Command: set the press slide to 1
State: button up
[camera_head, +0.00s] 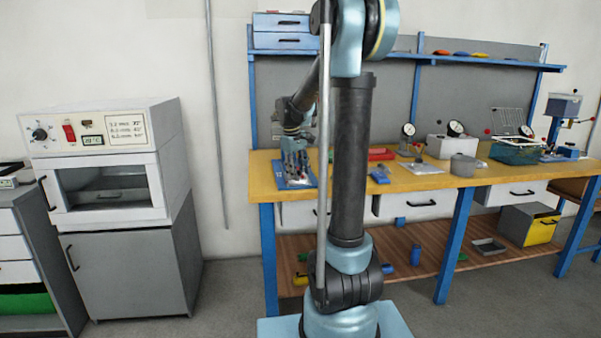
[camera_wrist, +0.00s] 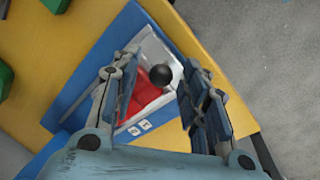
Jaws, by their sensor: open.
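The press slide shows in the wrist view as a pale plate (camera_wrist: 155,48) with a red area (camera_wrist: 140,97) and a round black knob (camera_wrist: 161,75). Small white label squares (camera_wrist: 140,127) sit by its lower end; their marks are too small to read. It lies on a blue base (camera_wrist: 112,45) on the yellow bench. My gripper (camera_wrist: 160,62) is open, with one finger on either side of the knob in the picture. I cannot tell whether a finger touches it. In the head view my gripper (camera_head: 295,162) points down over the bench's left end, and hides most of the slide.
Green parts (camera_wrist: 5,80) lie at the wrist view's left edge. An oven (camera_head: 105,160) stands left, apart from the bench.

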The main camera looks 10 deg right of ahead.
grip_shut()
jog(key=shift+w, duration=5.2)
grip_release()
jog(key=shift+r, duration=0.15)
notch_tip(320, 180, up, 12)
jog(key=s+a, duration=0.1)
jog(key=a, duration=0.1)
jog(key=shift+f, duration=0.25)
